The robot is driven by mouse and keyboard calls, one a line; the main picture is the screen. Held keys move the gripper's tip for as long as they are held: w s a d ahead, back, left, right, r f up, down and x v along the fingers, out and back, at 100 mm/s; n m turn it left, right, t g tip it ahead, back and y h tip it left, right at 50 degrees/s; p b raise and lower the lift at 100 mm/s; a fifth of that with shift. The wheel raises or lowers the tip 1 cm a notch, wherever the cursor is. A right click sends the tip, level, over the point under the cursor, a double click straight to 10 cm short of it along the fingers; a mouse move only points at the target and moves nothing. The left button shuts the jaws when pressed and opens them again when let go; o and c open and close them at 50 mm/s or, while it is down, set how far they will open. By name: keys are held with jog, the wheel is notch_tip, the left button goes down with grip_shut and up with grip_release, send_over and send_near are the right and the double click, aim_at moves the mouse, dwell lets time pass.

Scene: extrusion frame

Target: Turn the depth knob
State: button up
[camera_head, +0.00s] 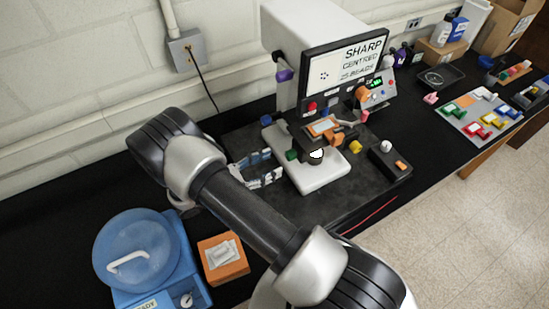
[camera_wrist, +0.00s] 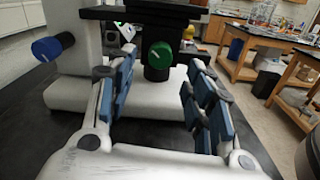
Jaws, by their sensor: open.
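A machine with a white body (camera_head: 283,45) stands on the black bench. Its green knob (camera_head: 292,155), with a pale line across its face, is under the stage; it also shows in the wrist view (camera_wrist: 160,54). I cannot read a label that tells which knob is the depth knob. My gripper (camera_head: 276,164) is open and empty, left of the green knob. In the wrist view my gripper (camera_wrist: 160,80) has its blue-padded fingers spread, with the green knob just beyond them, centred in the gap. I see no contact.
A blue knob (camera_wrist: 53,47) is at the left in the wrist view. A control box (camera_head: 390,160) stands at the right. A blue-lidded device (camera_head: 130,250) and an orange box (camera_head: 223,265) are at the front left.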

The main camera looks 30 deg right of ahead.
aim_at(287, 156)
jog(key=d, duration=0.6)
jog(key=shift+w+p, duration=0.1)
jog(key=shift+p, duration=0.25)
jog(key=shift+c, duration=0.4)
jog(key=c, duration=1)
jog(key=shift+n+b, duration=0.35)
jog(key=shift+n, duration=0.35)
jog(key=o, duration=0.8)
jog(key=shift+c, duration=0.2)
jog(key=shift+o, duration=1.4)
jog(key=shift+a, duration=0.2)
jog(key=shift+o, duration=0.2)
jog(key=a, duration=0.7)
